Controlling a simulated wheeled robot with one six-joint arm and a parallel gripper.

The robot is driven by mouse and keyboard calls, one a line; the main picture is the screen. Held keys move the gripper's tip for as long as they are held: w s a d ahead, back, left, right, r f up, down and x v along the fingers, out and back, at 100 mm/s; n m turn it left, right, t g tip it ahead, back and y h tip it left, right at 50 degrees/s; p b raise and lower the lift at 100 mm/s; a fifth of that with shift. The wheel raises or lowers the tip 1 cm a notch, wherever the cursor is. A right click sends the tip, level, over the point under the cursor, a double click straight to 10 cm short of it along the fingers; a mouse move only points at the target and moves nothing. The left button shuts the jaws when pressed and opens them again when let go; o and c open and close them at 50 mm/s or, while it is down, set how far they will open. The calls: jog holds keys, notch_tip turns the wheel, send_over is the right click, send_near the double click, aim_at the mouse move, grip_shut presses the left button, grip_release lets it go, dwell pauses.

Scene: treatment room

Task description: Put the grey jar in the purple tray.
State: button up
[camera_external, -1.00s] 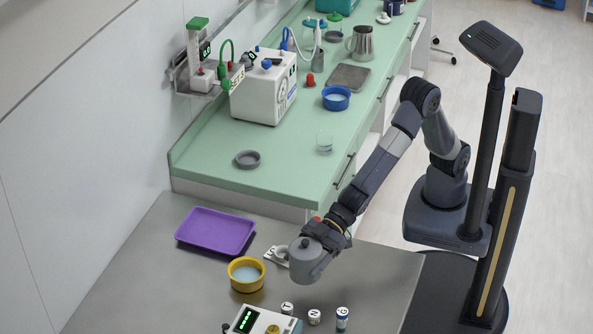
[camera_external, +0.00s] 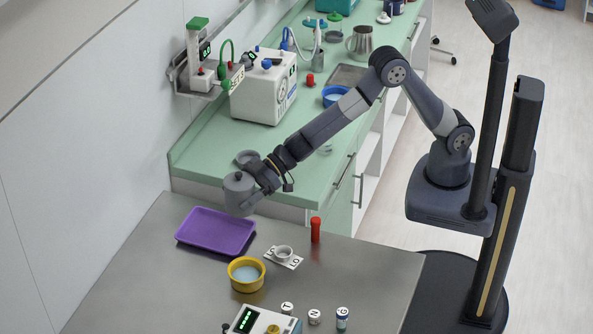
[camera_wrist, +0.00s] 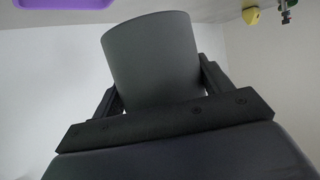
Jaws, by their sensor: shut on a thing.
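The grey jar (camera_external: 239,190) has a lid with a small knob and is held in the air. My gripper (camera_external: 262,184) is shut on it. In the wrist view the jar (camera_wrist: 152,60) sits between the two fingers of my gripper (camera_wrist: 158,90). The purple tray (camera_external: 215,231) lies on the grey table and looks empty. In the external view the jar is above the tray's upper right edge; its exact height over it is hard to tell. A corner of the tray (camera_wrist: 65,3) shows at the top left of the wrist view.
A device (camera_external: 262,321) and several small vials are at the front. The green counter (camera_external: 215,165) rises behind.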

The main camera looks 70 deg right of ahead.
jog(key=shift+w+d, duration=1.15)
jog(key=shift+w, duration=0.1)
jog(key=b, duration=0.2)
send_over(238, 232)
notch_tip(238, 232, down, 6)
jog(key=shift+r, duration=0.2)
jog(key=shift+s+f, duration=0.1)
jog(key=shift+f, duration=2)
jog(key=shift+f+b, duration=0.35)
jog(key=shift+f, duration=0.05)
jog(key=o, duration=1.2)
jog(key=shift+c, duration=0.2)
jog(key=shift+r+p, duration=0.55)
jog(key=shift+r, duration=0.05)
jog(key=b+v, duration=0.1)
jog(key=v, duration=0.6)
jog(key=shift+s+d+b, duration=0.2)
jog(key=shift+s+b, duration=0.05)
jog(key=shift+b, duration=0.05)
